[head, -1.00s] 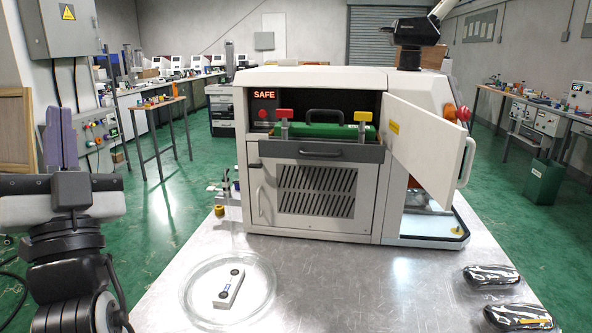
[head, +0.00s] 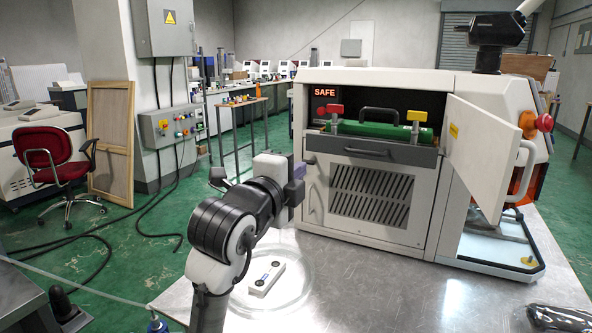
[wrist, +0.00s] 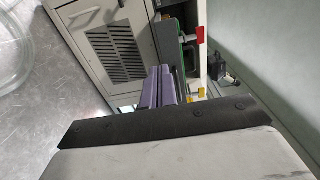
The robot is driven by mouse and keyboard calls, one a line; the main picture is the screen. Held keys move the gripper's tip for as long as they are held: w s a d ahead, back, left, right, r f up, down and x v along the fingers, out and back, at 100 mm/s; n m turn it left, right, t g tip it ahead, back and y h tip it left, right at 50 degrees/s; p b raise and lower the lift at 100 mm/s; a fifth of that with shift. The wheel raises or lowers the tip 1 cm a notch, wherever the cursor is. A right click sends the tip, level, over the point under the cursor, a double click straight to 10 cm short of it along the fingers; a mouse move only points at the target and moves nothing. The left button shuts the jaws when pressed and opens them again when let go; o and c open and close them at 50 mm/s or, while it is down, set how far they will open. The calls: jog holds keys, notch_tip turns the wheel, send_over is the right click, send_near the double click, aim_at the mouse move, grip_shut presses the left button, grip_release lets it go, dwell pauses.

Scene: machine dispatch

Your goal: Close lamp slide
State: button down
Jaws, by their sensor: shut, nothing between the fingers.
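The lamp slide is a dark grey drawer front (head: 370,147) with a bar handle, carrying a green lamp unit (head: 382,132) with a black handle and red and yellow knobs. It sticks out of the upper opening of the white machine (head: 372,195). A "SAFE" sign glows inside at the left. In the head view my gripper (head: 299,171) is at the machine's left front corner, partly hidden by my arm. In the wrist view its purple fingers (wrist: 160,88) are together and empty. They point towards the machine, and the green unit (wrist: 187,57) shows beyond them.
A white door (head: 488,160) stands open at the machine's right. A clear round dish (head: 285,285) holding a white part (head: 267,277) lies on the metal table (head: 410,295) in front. A black pouch (head: 545,318) lies at the right front. The table's front middle is clear.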

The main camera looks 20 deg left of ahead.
aim_at(323, 152)
jog(key=w+p, duration=0.1)
jog(key=w, duration=0.2)
jog(key=w+p, duration=0.1)
jog(key=w, duration=0.2)
jog(key=w+p, duration=0.1)
jog(key=w, duration=0.3)
jog(key=shift+w+d, duration=0.1)
jog(key=shift+d, duration=0.15)
jog(key=shift+w, duration=0.1)
